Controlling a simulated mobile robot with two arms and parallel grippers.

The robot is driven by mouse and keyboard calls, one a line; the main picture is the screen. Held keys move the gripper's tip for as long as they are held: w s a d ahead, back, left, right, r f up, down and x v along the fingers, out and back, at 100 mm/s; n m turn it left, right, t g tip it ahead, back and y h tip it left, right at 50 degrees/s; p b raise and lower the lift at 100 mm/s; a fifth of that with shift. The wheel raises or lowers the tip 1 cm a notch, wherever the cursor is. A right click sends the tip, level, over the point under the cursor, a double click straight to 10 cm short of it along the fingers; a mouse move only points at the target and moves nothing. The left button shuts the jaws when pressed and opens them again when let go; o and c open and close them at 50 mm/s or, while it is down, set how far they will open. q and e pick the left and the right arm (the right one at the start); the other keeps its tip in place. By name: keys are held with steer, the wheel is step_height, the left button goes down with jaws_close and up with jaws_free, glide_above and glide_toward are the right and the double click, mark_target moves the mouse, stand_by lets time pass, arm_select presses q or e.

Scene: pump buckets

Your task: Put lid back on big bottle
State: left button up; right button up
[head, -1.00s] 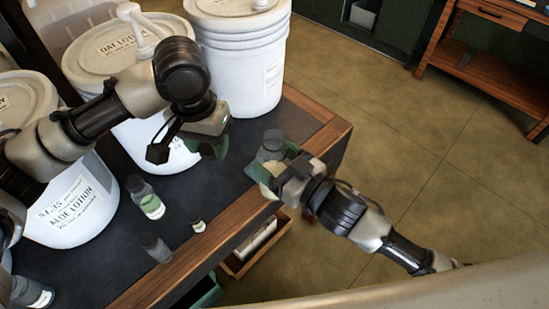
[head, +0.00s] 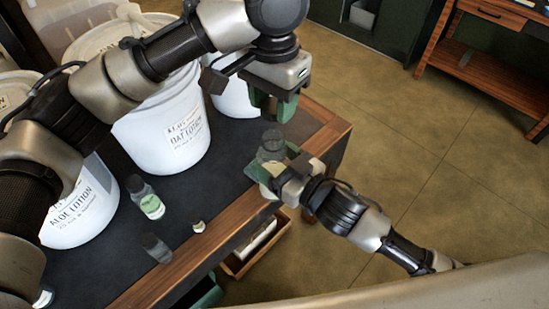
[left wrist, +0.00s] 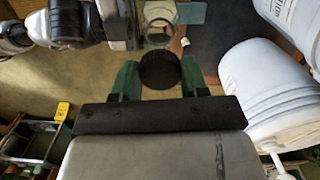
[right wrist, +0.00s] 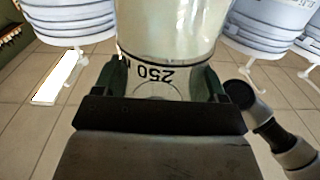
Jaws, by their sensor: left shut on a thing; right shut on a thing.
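The black round lid (left wrist: 159,68) sits between the green fingers of my left gripper (head: 270,112), which is shut on it. In the head view the fingers mostly hide the lid. The big clear bottle (head: 271,145) stands upright in my right gripper (head: 274,172), which is shut around it. In the right wrist view the bottle (right wrist: 168,40) shows a "250" mark and pale contents. In the left wrist view its open round mouth (left wrist: 160,18) appears beyond the lid. My left gripper is above the bottle, and the lid is apart from it.
Large white lotion buckets (head: 175,125) stand along the table's back and left. A green-labelled small bottle (head: 146,198), a tiny vial (head: 198,227) and a dark-topped bottle (head: 157,248) stand near the front. The wooden table edge (head: 240,203) runs beside the held bottle.

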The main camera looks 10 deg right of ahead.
mark_target(273, 131)
arm_select(q)
steer(key=shift+f, duration=2)
steer(key=shift+f, duration=0.85)
steer(key=shift+f, duration=0.55)
